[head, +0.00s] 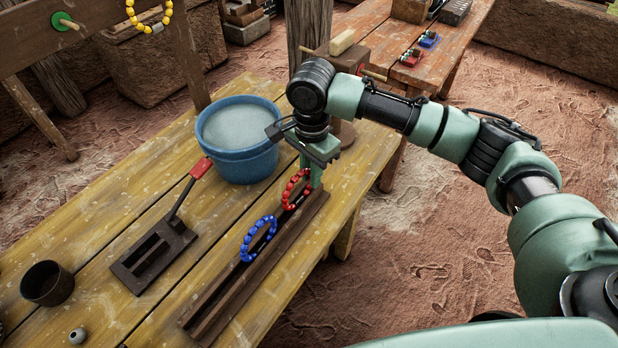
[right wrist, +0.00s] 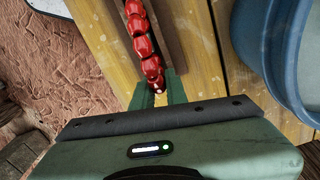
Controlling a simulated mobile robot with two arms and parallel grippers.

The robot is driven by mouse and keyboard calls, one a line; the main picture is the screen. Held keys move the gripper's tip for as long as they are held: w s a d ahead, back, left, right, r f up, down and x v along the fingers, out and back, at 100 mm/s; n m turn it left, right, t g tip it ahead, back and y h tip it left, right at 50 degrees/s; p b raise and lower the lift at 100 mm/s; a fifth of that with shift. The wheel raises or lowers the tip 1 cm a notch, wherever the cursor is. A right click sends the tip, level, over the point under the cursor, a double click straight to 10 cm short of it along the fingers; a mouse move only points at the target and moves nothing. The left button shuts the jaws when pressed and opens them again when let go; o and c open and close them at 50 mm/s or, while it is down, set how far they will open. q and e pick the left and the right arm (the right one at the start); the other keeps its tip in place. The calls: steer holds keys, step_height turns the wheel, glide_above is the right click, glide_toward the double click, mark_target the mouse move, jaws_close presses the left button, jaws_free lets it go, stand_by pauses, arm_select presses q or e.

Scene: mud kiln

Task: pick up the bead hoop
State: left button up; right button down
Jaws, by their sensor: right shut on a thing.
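A red bead hoop (head: 287,198) stands upright at the far end of a long dark wooden rack (head: 208,322) on the yellow table. It also shows in the right wrist view (right wrist: 143,46), running up from the fingertips. My right gripper (head: 314,178) points down and is shut on the red bead hoop (right wrist: 152,66) at its edge; the fingers (right wrist: 158,92) partly hide the grip. The hoop's lower edge is at the rack's slot; I cannot tell if it touches. A blue bead hoop (head: 247,246) stands nearer in the same rack. A yellow bead hoop (head: 167,16) hangs at the upper left. My left gripper is out of view.
A blue bucket (head: 238,165) of greyish contents stands close left of the right gripper. A dark mould with a red-tipped handle (head: 150,262) and a dark cup (head: 46,284) lie further left. A second table (head: 455,50) stands behind. Floor right of the table is clear.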

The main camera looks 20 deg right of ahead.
step_height(320, 180, up, 19)
steer(key=p, duration=0.1)
steer(key=shift+r, duration=0.1)
stand_by(0.5)
